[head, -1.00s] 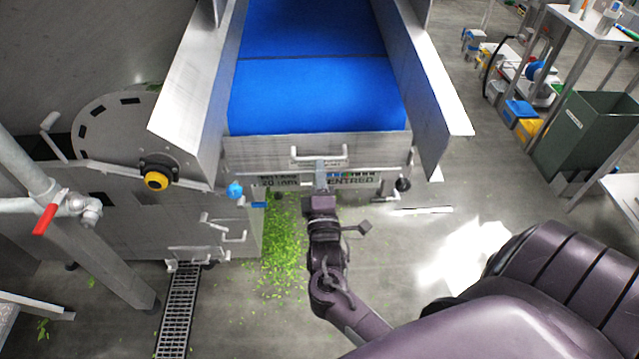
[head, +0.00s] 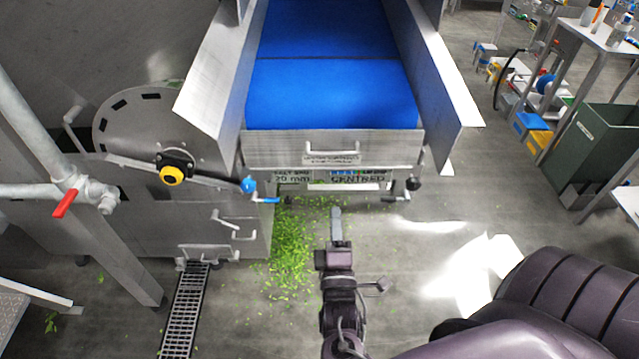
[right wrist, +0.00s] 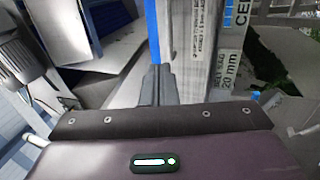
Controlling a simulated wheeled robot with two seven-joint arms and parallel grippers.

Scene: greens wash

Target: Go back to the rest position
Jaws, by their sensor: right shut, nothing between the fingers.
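My right gripper (head: 337,212) is in the lower middle of the head view, below the end of the conveyor and apart from it. Its fingers are together with nothing between them. In the right wrist view the closed fingers (right wrist: 157,82) point toward the labelled end of the conveyor. My left gripper does not show in either view.
The blue conveyor belt (head: 330,95) ends above a metal front plate with a handle (head: 333,158). Green leaf scraps (head: 290,250) lie on the floor left of my gripper.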

